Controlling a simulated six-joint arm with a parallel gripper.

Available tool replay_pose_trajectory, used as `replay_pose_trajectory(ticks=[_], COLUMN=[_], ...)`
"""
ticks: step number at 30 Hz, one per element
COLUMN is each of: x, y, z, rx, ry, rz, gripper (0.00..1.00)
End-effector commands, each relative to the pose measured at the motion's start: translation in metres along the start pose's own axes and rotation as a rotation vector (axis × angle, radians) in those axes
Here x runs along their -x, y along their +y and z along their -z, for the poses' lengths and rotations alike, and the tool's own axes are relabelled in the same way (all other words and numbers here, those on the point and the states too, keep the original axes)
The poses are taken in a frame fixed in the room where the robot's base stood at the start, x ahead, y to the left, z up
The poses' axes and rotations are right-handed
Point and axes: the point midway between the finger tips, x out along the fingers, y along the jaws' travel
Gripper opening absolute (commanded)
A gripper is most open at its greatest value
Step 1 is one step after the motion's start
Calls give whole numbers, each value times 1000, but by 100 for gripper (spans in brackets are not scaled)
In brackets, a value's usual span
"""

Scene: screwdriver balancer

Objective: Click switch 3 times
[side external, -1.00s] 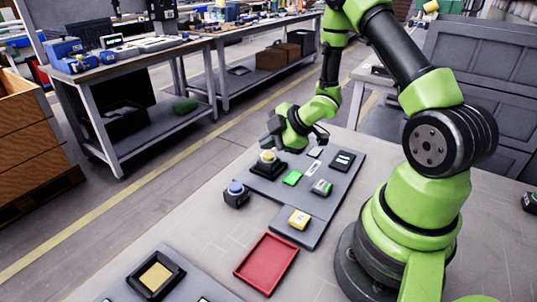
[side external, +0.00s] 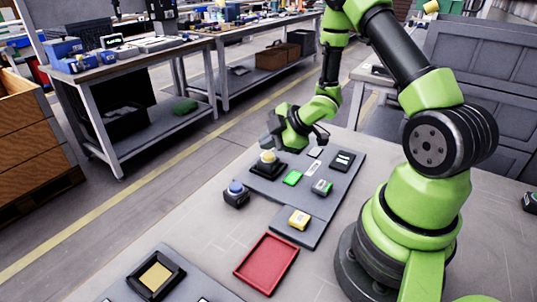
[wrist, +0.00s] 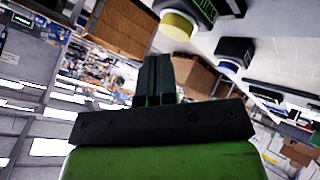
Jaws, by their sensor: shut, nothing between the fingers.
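A round pale-yellow button (side external: 268,156) on a black base (side external: 268,168) sits at the far-left end of the grey panel (side external: 322,220). It also shows in the wrist view as a yellow cylinder (wrist: 178,26) beyond the fingers, to their upper right. My gripper (side external: 270,143) is just above and beside this button, apart from it as far as I can see. In the wrist view my gripper (wrist: 154,72) has its two dark fingers together, with nothing between them. No part is labelled as the switch that I can read.
A blue button on a dark box (side external: 236,194) stands left of the panel. A red tray (side external: 267,262) lies in front.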

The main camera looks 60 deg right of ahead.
Motion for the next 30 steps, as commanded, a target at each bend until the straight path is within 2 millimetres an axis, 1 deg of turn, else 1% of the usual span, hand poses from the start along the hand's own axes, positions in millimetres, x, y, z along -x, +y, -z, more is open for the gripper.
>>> replay_pose_trajectory(ticks=[8,17,30], x=[0,-6,-7], y=[0,-4,-5], z=[0,-4,-5], rx=[0,0,0], ry=[0,0,0], rz=[0,1,0], gripper=[0,0,0])
